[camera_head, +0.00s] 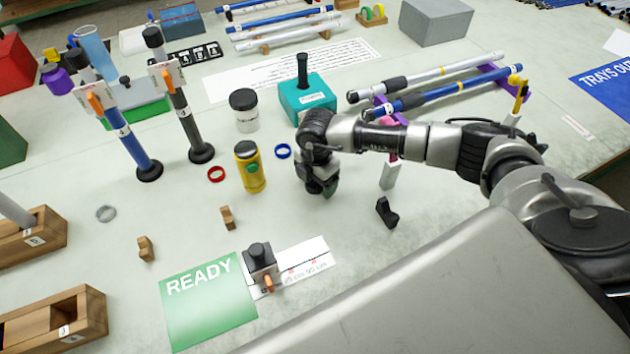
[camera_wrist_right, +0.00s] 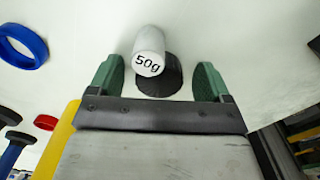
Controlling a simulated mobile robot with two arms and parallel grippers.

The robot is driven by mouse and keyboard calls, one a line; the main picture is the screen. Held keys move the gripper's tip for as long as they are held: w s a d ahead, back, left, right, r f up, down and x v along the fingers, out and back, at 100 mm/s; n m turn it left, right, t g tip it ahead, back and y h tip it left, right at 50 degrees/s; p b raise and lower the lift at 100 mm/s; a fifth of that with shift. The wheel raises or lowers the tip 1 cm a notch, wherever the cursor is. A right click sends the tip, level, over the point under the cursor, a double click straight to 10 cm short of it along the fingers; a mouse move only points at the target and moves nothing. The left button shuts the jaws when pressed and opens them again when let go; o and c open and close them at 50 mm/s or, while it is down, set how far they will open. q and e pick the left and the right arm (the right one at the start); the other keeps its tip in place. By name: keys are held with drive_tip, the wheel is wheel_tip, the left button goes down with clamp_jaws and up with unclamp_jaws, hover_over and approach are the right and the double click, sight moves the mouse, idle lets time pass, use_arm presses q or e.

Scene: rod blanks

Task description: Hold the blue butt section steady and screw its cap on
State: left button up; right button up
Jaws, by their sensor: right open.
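A blue rod section (camera_head: 133,142) stands tilted in the picture on a round black foot at the left, with a white tag and an orange clip near its top. I cannot tell which piece is its cap. A dark rod (camera_head: 183,125) stands beside it on a similar foot. My right gripper (camera_head: 318,187) is over the middle of the table, well right of the blue rod. In the right wrist view its green fingers (camera_wrist_right: 160,82) are open, one on each side of a white cylinder marked 50g (camera_wrist_right: 149,52) and a dark round piece (camera_wrist_right: 160,78). Contact is unclear. My left gripper is out of view.
A green READY mat (camera_head: 205,305) lies in front.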

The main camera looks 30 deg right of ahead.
drive_tip(key=c, duration=1)
drive_tip(key=shift+c, duration=0.2)
drive_tip(key=shift+r, duration=0.1)
drive_tip(key=shift+w+r, duration=0.1)
drive_tip(key=shift+r, duration=0.45)
wheel_tip(320, 180, up, 2)
drive_tip(key=shift+r+b, duration=0.25)
drive_tip(key=shift+b, duration=0.15)
drive_tip(key=s+d+r+b, duration=0.1)
drive_tip(key=s+d+r, duration=0.4)
drive_tip(key=s, duration=0.5)
wheel_tip(320, 180, up, 2)
drive_tip(key=shift+s+d+r+b, duration=0.15)
drive_tip(key=shift+s+b, duration=0.15)
drive_tip(key=shift+b, duration=0.1)
